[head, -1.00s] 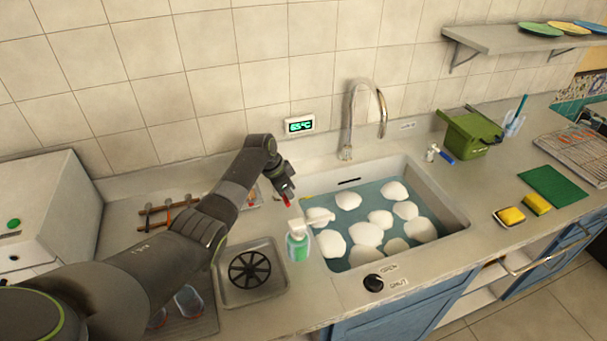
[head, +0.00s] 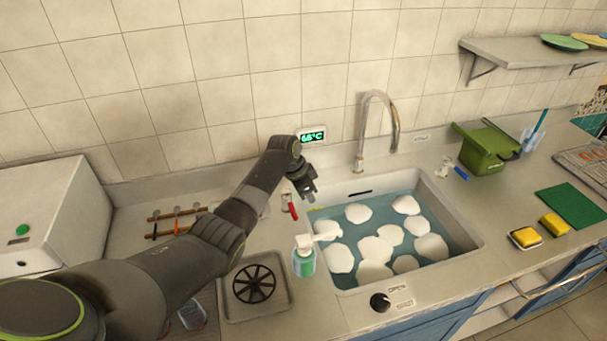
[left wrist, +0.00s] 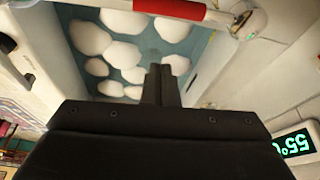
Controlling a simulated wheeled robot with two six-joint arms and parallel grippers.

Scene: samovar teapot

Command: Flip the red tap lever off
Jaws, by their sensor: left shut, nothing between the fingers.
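The red tap lever (head: 293,211) stands by the left rim of the sink, behind the soap bottle. In the left wrist view the red lever (left wrist: 168,8) lies across the top edge, joined to a pale metal fitting. My left gripper (head: 309,196) is shut and empty, just right of the lever and above the sink's left edge. Its closed fingers (left wrist: 160,84) show in the left wrist view, apart from the lever in the picture. Whether they touch it I cannot tell. My right gripper is not in view.
The sink (head: 462,238) holds bluish water and several white foam clumps. A chrome faucet (head: 393,128) rises behind it. A green soap bottle (head: 304,261) stands close in front of the lever. A temperature display (head: 312,136) is on the wall. A black knob (head: 380,302) sits at the front.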

